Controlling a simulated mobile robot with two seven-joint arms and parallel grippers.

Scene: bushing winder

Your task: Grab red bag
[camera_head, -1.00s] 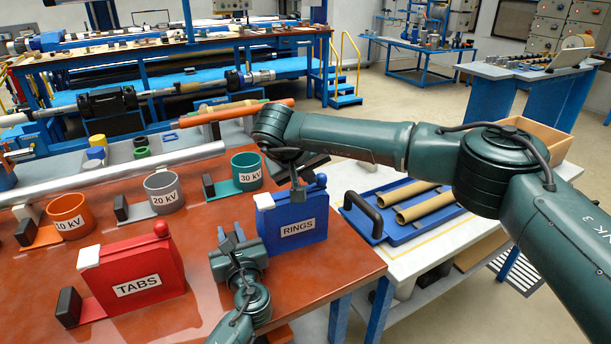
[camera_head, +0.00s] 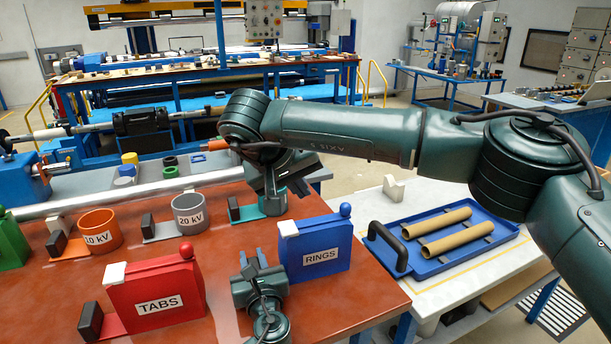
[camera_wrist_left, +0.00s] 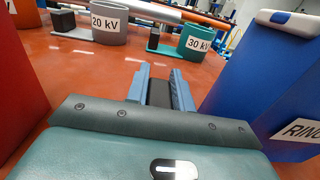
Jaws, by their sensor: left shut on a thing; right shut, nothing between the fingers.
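The red bag-shaped holder labelled TABS (camera_head: 157,293) stands upright on the red-brown table, with a white piece and red knob on top. Its edge shows in the left wrist view (camera_wrist_left: 18,95). The blue holder labelled RINGS (camera_head: 316,248) stands to its right. My left gripper (camera_head: 250,265) is low between the two, close to the blue holder and apart from the red one. Its fingers (camera_wrist_left: 160,92) are shut on a dark block, best seen in the left wrist view. My right gripper (camera_head: 268,183) is shut and empty over the green cup, away from the red holder.
Behind stand an orange cup (camera_head: 98,231), a grey 20 kV cup (camera_head: 189,215) and the green 30 kV cup (camera_head: 273,204). A black block (camera_head: 91,321) stands left of the red holder. A blue tray (camera_head: 440,263) with tubes lies right. My right arm spans above.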

